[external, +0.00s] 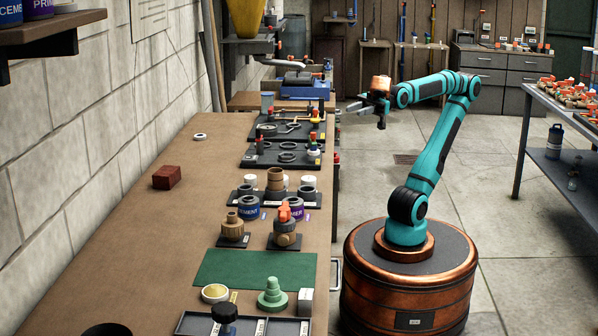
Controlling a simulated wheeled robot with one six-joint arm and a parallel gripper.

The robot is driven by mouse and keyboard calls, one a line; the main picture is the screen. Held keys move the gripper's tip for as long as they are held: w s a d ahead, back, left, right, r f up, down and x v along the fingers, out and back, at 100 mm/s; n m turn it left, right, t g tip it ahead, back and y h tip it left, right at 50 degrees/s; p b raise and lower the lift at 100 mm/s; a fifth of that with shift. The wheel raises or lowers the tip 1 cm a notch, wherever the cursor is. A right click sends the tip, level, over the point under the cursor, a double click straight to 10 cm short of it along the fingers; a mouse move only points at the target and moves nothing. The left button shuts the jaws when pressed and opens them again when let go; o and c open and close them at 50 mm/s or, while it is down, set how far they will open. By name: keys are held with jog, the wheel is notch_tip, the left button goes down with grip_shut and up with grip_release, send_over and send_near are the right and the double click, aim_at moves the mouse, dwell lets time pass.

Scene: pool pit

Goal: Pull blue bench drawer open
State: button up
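The long brown workbench (205,215) runs along the left wall. A pale bracket-like handle (336,274) shows at its right side, near my base. The bench's front face is seen nearly edge-on, so I cannot make out a blue drawer front there. My gripper (362,113) is raised in the air right of the bench's far part, pointing left. Its fingers look spread apart, with nothing visible between them. It appears clear of the bench and handle.
A metal table (560,130) stands at the right. Grey cabinets (500,75) line the back. The floor (455,170) between is mostly open.

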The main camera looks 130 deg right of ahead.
jog(key=w+a+f+n+y, duration=0.2)
jog(key=w+a+f+n, duration=0.6)
jog(key=w+a+f, duration=0.7)
jog(key=n+g+h, duration=0.1)
jog(key=n+h, duration=0.2)
jog(key=n, duration=0.4)
send_near(338, 273)
jog(key=w, duration=0.3)
jog(key=w+f, duration=0.1)
jog(key=w, duration=0.2)
jog(key=w+f, duration=0.1)
jog(key=w, duration=0.3)
jog(key=shift+a, duration=0.1)
grip_shut()
